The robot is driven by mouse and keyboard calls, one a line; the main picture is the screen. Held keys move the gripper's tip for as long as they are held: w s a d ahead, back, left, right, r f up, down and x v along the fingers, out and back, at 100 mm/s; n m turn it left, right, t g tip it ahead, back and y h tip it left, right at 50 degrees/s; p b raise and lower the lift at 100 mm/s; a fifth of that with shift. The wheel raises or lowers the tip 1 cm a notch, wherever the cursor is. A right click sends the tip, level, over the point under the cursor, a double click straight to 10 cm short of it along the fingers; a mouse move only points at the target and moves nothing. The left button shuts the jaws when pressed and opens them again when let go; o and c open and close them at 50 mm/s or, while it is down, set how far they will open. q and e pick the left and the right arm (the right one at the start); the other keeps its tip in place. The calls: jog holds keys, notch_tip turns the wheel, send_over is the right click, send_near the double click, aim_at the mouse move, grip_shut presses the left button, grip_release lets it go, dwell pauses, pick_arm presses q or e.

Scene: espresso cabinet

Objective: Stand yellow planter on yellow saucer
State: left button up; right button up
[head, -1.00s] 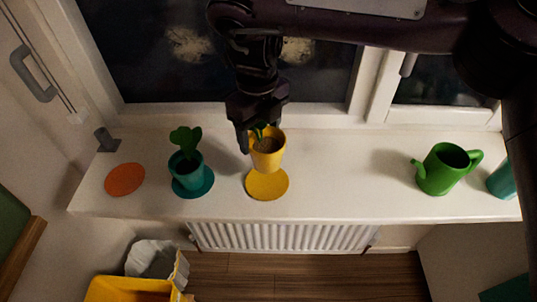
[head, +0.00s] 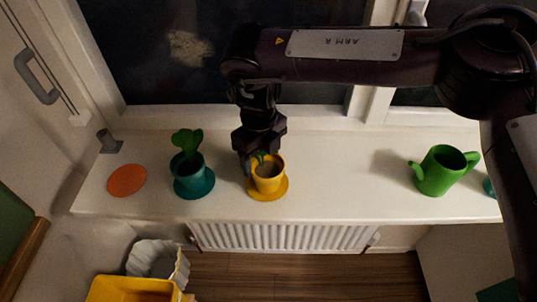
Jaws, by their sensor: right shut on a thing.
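The yellow planter (head: 268,182), with a small green plant in dark soil, is upright over the yellow saucer (head: 283,193). The saucer's rim shows around the planter's base, and the planter appears to rest on it. My right gripper (head: 248,167) comes down from above and behind and is shut on the planter at its back left rim. The fingertips are partly hidden by the planter's edge. My left gripper is not in the head view.
A teal planter with a cactus (head: 188,165) stands on a teal saucer (head: 208,187) to the left. An orange saucer (head: 127,180) lies empty farther left. A green watering can (head: 441,170) stands to the right. The sill (head: 345,185) between is clear; the window is behind.

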aim_at(262, 166)
jog(key=o, duration=1.3)
jog(key=shift+c, duration=0.2)
jog(key=shift+r, duration=0.35)
notch_tip(262, 166, up, 12)
jog(key=shift+f+b, duration=0.15)
jog(key=shift+b, duration=0.2)
jog(key=shift+s+d+f, duration=0.1)
